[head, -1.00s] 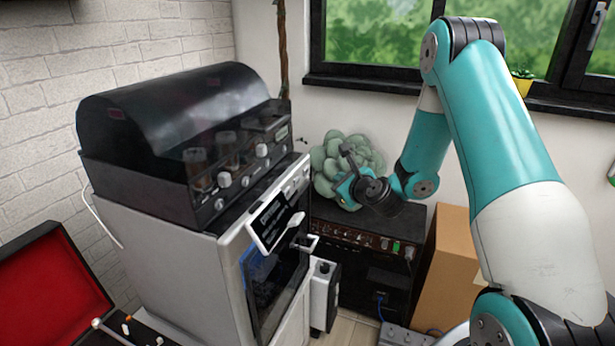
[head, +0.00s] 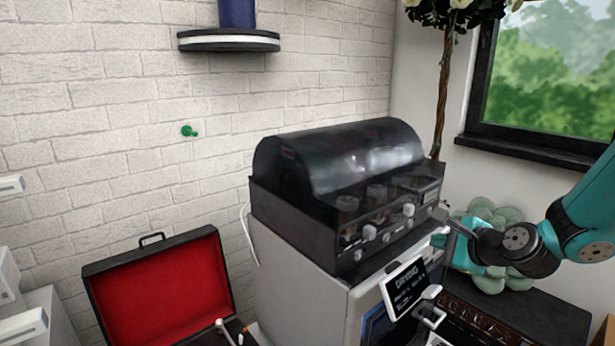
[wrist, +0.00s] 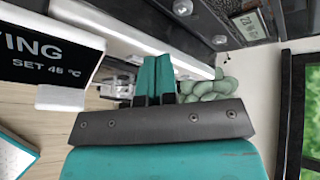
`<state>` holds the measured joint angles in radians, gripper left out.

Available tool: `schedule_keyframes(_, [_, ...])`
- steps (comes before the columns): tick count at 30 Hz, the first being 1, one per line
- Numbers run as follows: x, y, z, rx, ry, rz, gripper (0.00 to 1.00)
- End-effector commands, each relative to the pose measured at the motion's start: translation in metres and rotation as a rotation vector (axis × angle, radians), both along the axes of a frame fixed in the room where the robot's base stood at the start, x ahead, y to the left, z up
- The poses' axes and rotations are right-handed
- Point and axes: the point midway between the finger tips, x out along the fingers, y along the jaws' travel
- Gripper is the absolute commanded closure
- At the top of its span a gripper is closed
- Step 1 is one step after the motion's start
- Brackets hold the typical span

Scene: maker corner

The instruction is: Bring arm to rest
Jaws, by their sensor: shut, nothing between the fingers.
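My gripper (head: 441,238) is at the right in the head view, beside the front right corner of the white machine with a dark domed lid (head: 345,160). In the wrist view my gripper (wrist: 155,62) shows its teal fingers together, with nothing between them. My arm (head: 585,215) reaches in from the right edge and is bent; most of it is out of view.
A small display (head: 405,287) sticks out from the machine's front, close to my gripper. A pale green plant-like cushion (head: 490,215) and a black cabinet (head: 540,305) are behind and below it. An open red-lined case (head: 165,285) stands at left.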

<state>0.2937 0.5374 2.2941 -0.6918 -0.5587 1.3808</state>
Motion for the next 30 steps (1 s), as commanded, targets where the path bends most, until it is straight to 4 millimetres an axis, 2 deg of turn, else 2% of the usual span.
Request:
schedule_keyframes(1, [-0.016,0.033,0.022,-0.116,-0.006,0.161,1.0])
schedule_keyframes(3, [-0.045,0.071,0.041,-0.29,-0.015,0.399,1.0])
schedule_keyframes(5, [-0.077,0.1,0.057,-0.443,-0.036,0.619,1.0])
schedule_keyframes(7, [-0.123,0.128,0.073,-0.623,-0.077,0.898,1.0])
schedule_keyframes(9, [-0.17,0.145,0.086,-0.785,-0.129,1.166,1.0])
schedule_keyframes(12, [-0.23,0.153,0.1,-0.961,-0.211,1.502,1.0])
schedule_keyframes(15, [-0.274,0.15,0.108,-1.071,-0.281,1.752,1.0])
schedule_keyframes(18, [-0.3,0.145,0.111,-1.127,-0.325,1.905,1.0])
schedule_keyframes(21, [-0.311,0.141,0.112,-1.147,-0.344,1.974,1.0])
schedule_keyframes(30, [-0.312,0.14,0.112,-1.148,-0.345,1.982,1.0])
